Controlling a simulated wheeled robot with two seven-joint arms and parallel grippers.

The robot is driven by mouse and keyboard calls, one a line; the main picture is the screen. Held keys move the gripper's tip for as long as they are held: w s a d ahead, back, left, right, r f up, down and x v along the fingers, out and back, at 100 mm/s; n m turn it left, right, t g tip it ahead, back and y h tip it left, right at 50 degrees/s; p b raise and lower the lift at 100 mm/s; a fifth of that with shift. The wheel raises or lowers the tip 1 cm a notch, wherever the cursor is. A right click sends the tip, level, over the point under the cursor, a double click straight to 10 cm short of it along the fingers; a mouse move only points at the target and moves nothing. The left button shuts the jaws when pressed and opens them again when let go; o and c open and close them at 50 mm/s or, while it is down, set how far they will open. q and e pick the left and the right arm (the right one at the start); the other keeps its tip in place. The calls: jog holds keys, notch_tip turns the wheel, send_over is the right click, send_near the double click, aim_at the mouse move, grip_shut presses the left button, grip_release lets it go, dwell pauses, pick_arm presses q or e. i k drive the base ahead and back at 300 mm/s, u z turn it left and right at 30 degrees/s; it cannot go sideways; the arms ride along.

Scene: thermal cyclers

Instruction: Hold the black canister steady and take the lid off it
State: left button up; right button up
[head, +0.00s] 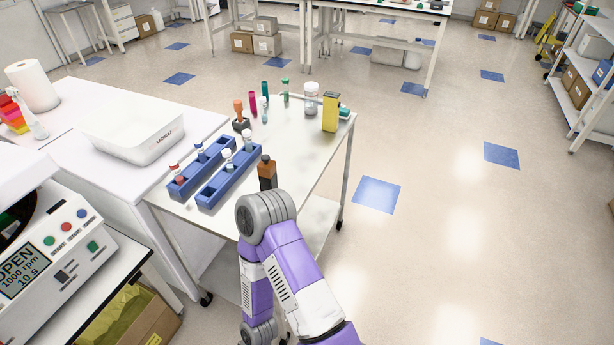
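I cannot pick out a black canister with a lid for certain in the head view. A small dark brown bottle with a black cap and an orange label (267,172) stands upright on the white cart top (312,160), just beyond my bent purple arm. A small black holder (241,124) with an orange-handled thing in it stands farther back. One arm of mine rises from the bottom edge and folds back down; its hand is out of view. Neither gripper shows.
Two blue racks (228,180) hold a few vials at the cart's left. A yellow box (330,112), a white-lidded jar (311,99) and several coloured tubes stand at the back. A white tub (132,132) and a centrifuge (60,250) are left. Open floor lies right.

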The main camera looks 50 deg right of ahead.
aim_at(266, 184)
jog(key=z, duration=3.25)
jog(key=i, duration=2.2)
jog(key=u, duration=3.75)
